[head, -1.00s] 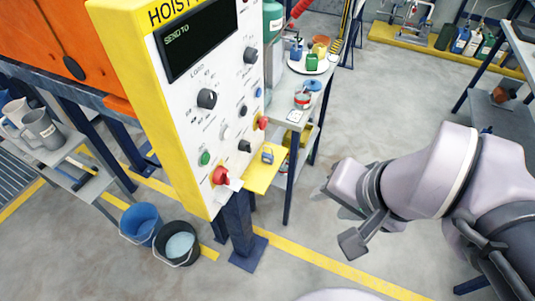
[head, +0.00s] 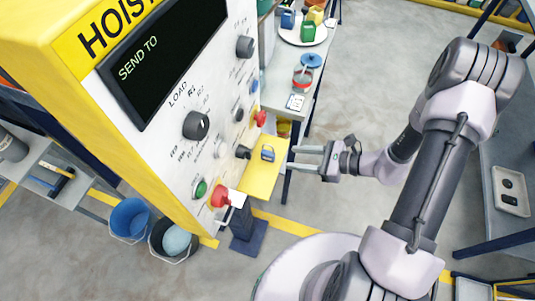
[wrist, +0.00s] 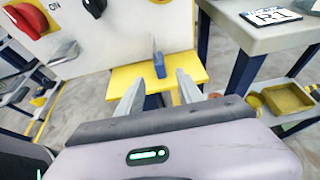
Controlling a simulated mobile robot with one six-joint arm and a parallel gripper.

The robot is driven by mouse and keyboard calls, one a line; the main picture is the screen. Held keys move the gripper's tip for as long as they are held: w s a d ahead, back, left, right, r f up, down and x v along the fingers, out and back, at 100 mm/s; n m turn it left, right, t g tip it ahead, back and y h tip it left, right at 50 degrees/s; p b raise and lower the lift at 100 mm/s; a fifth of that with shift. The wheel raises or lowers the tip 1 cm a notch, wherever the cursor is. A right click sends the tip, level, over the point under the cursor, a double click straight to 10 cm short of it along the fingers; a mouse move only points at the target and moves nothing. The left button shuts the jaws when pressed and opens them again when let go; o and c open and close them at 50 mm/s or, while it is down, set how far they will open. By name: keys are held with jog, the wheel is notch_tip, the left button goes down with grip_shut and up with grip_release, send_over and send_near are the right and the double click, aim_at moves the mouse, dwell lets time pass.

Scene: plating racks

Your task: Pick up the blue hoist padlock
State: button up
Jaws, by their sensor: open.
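The blue hoist padlock (head: 267,153) sits on the small yellow shelf (head: 259,181) that juts from the hoist control panel. In the wrist view the padlock (wrist: 159,67) shows just beyond my fingertips, roughly between them, with its shackle pointing up. My gripper (head: 295,157) reaches in from the right, with its fingertips at the shelf's right edge. In the wrist view my gripper (wrist: 158,88) has its two fingers spread apart with nothing between them. The padlock is not touched by either finger.
The hoist panel (head: 152,130) stands close to the left of the shelf, with a red knob (head: 219,196) and several dials. A grey bench (head: 303,92) with cans and a plate lies behind. Blue and black buckets (head: 130,219) stand on the floor at left.

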aim_at(270, 156)
jog(key=b+x, duration=0.3)
jog(key=x, duration=0.6)
jog(key=shift+a+f, duration=0.1)
jog(key=shift+a, duration=0.15)
jog(key=shift+d, duration=0.1)
grip_shut()
